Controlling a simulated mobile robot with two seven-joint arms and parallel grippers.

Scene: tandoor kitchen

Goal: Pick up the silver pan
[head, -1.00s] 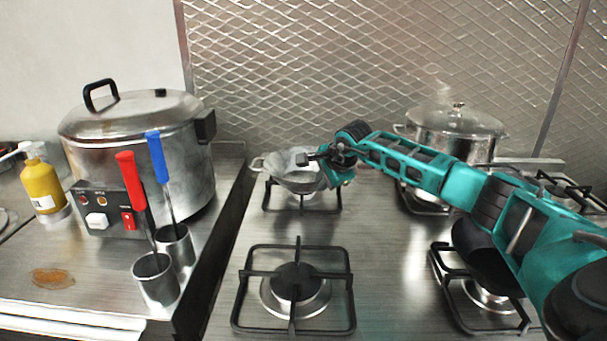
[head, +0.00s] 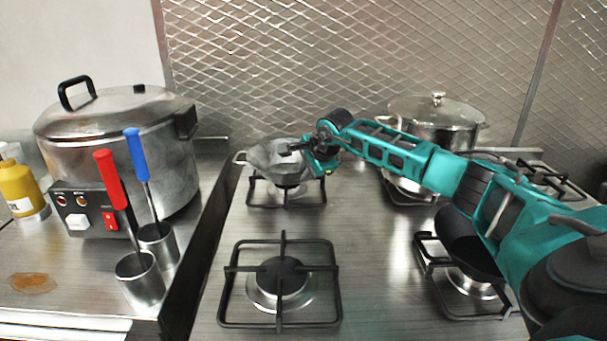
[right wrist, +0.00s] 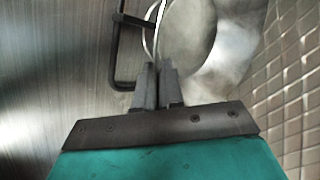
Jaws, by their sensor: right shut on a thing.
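The silver pan (head: 264,157) is a round, wok-like pan with a loop handle at its left side. It sits at the back left burner (head: 287,196); I cannot tell if it is lifted off the grate. My right gripper (head: 288,152) reaches in from the right, at the pan's right side. The fingers hide part of the handle. My left gripper is not in view.
A lidded steel pot (head: 436,128) stands on the back right burner. The front left burner (head: 278,280) is empty. A dark pan (head: 465,246) sits front right, partly behind my arm. A large rice cooker (head: 120,140) and two ladle cups (head: 140,281) stand left.

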